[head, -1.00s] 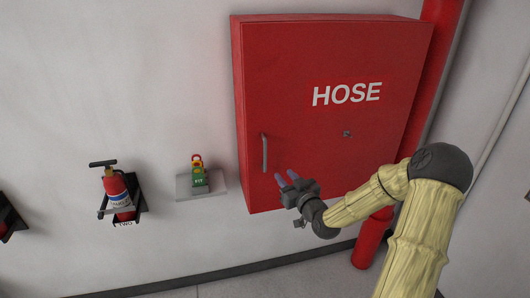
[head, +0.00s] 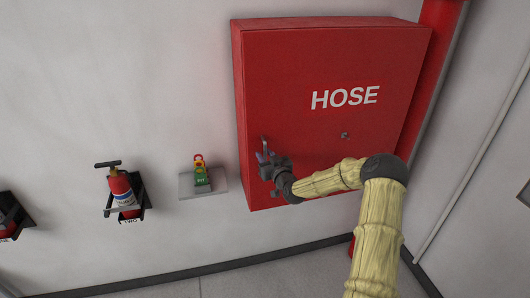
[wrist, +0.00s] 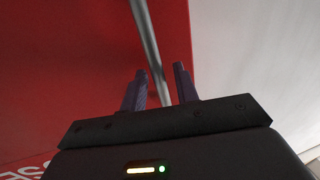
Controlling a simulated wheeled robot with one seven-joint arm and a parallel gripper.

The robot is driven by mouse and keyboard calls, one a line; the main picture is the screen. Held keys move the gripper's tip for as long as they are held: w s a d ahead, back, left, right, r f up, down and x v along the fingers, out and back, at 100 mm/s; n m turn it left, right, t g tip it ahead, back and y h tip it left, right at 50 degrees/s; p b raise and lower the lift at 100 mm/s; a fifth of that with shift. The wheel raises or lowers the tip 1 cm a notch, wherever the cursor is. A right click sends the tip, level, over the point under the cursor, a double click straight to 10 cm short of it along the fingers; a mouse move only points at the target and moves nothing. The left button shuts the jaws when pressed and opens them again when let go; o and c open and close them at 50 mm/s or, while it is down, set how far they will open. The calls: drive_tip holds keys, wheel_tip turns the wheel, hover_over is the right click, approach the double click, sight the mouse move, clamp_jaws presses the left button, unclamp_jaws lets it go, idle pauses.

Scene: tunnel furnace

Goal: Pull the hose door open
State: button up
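The red hose door (head: 290,90), marked HOSE in white, is the front of a red wall cabinet and looks shut. Its grey vertical bar handle (head: 264,142) is near the door's left edge, with its lower part hidden behind my gripper (head: 266,157). In the wrist view, the handle (wrist: 148,40) runs down between the two dark fingers of my gripper (wrist: 157,88). The fingers are apart, with gaps on both sides of the bar. They look open around it, and I cannot see contact.
A fire extinguisher (head: 122,190) hangs on the wall at the left. A small shelf (head: 215,184) with a green, yellow and red item (head: 201,172) is just left of the cabinet. A red pipe (head: 428,80) runs up the right side. A round lock (head: 345,135) is on the door.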

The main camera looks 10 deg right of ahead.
drive_tip(key=shift+w, duration=0.4)
drive_tip(key=shift+c, duration=0.4)
clamp_jaws()
